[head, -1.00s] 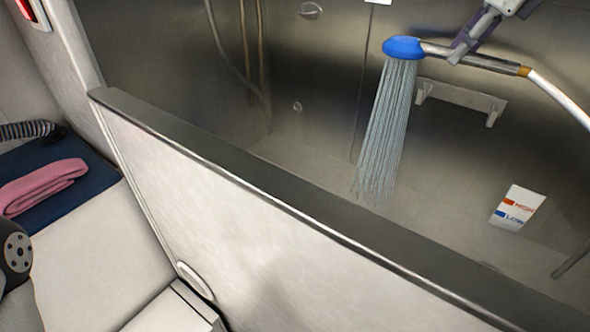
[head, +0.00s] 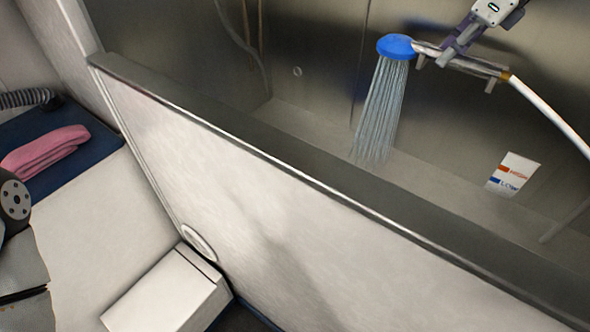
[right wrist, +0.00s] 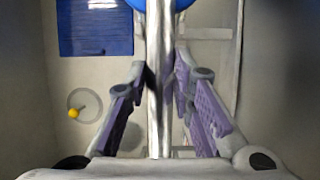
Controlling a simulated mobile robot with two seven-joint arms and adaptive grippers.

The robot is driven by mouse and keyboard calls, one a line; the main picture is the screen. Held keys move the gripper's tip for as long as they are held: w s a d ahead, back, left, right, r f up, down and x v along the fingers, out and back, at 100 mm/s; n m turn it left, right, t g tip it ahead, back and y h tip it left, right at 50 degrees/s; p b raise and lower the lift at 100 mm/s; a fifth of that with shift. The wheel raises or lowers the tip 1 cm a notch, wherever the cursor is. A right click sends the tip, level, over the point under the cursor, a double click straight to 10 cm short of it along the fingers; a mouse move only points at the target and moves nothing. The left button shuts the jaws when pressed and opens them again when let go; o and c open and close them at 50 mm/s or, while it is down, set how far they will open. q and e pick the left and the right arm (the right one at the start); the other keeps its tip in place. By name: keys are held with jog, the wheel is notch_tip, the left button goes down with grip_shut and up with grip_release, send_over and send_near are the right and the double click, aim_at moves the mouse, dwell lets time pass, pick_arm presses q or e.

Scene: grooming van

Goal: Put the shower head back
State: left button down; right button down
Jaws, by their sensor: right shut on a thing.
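The shower head has a blue face (head: 396,46) and a metal handle (head: 482,67), with a white hose running off to the right. Water sprays down from it into the steel tub. My right gripper (head: 455,52) is shut on the handle; the right wrist view shows the metal handle (right wrist: 159,85) between its purple-padded fingers. The wall holder's two prongs (head: 490,86) show just below the handle, one near each end. The handle overlaps the holder's bar; I cannot tell whether it rests in the prongs. My left gripper is not in view.
The tub's front wall (head: 230,150) crosses the view diagonally, with a metal rim. A red-and-blue label (head: 513,174) is on the tub's back wall. A pink towel (head: 45,150) lies on a dark blue mat at the left. A white box (head: 168,295) stands below.

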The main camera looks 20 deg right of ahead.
dwell(0.4)
jog(key=c, duration=1.3)
grip_release()
jog(key=shift+f, duration=0.1)
jog(key=v, duration=0.7)
jog(key=shift+s+r, duration=0.1)
jog(key=shift+r, duration=0.1)
